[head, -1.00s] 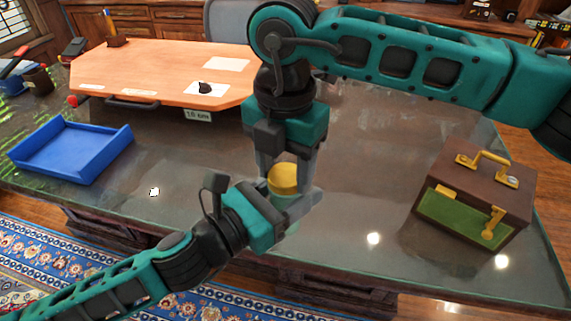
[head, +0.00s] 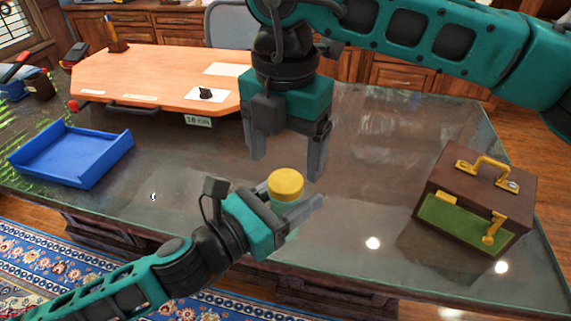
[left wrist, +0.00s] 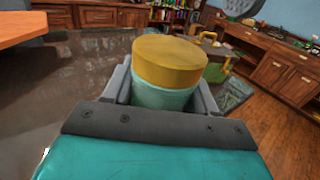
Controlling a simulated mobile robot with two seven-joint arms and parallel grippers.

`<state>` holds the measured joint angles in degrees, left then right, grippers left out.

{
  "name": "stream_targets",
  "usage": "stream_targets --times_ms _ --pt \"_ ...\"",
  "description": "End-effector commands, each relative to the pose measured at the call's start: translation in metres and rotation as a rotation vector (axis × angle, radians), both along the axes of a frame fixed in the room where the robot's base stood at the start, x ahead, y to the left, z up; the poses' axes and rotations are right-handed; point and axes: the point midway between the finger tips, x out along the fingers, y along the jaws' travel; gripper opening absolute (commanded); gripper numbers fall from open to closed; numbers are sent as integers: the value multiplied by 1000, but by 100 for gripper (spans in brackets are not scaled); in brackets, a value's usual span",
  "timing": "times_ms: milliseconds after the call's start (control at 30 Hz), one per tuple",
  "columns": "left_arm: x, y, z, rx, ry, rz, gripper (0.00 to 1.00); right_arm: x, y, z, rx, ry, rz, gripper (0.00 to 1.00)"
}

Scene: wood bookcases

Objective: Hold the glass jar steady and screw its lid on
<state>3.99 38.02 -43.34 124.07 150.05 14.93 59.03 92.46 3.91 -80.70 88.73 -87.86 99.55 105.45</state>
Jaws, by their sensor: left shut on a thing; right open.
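The glass jar (head: 289,213) is pale green and upright, with its yellow lid (head: 286,183) sitting level on top. In the left wrist view the lid (left wrist: 169,60) covers the mouth of the jar (left wrist: 162,97). I cannot tell how tightly it is screwed. My left gripper (head: 300,208) is shut around the jar's body, below the lid. Its near fingers hide part of the glass. My right gripper (head: 287,160) is open and empty, pointing down above the lid, with its fingers spread and apart from it.
A blue tray (head: 72,158) lies on the glossy table (head: 380,150) at left. A brown case (head: 478,198) with a brass handle stands at right. An orange board (head: 150,75) is at the back left. The tabletop around the jar is clear.

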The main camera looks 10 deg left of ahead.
Motion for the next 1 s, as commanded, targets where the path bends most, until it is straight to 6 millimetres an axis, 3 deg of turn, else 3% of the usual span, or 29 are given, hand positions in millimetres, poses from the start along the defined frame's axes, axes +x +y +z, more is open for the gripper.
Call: stream_targets --times_ms 467,667,1000 --pt "0 0 1 -1 -2 0 0 0 0 4 -1 1 66 76" --pt "0 0 1 -1 -2 0 0 0 0 9 -1 0 350 76" --pt "0 0 1 -1 -2 0 0 0 0 17 -2 1 992 76"
